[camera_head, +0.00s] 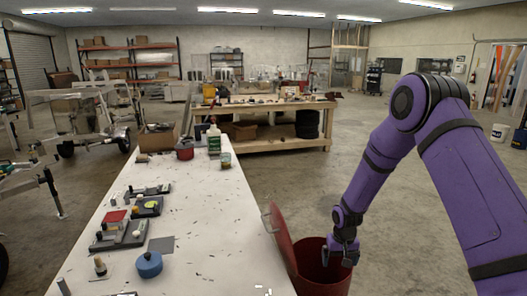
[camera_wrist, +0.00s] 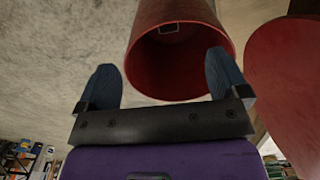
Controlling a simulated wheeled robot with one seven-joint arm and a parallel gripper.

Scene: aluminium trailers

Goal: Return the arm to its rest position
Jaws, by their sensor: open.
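My purple arm reaches down on the right of the head view, with my gripper (camera_head: 344,252) at the mouth of a red bin (camera_head: 311,268). In the wrist view my gripper (camera_wrist: 164,75) has its two blue-grey fingers wide apart with nothing between them. The round open mouth of the red bin (camera_wrist: 178,12) lies beyond the fingers. A small pale-edged rectangular thing (camera_wrist: 168,28) shows inside the bin; I cannot tell what it is. The red lid (camera_head: 279,237) stands raised on the table side, and it also shows in the wrist view (camera_wrist: 287,80).
A long white table (camera_head: 205,235) stands left of the bin, with grey trays, a blue round container (camera_head: 149,264) and bottles on it. A wooden workbench (camera_head: 268,112) stands behind. Metal trailers are at the left. The concrete floor right of the workbench is open.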

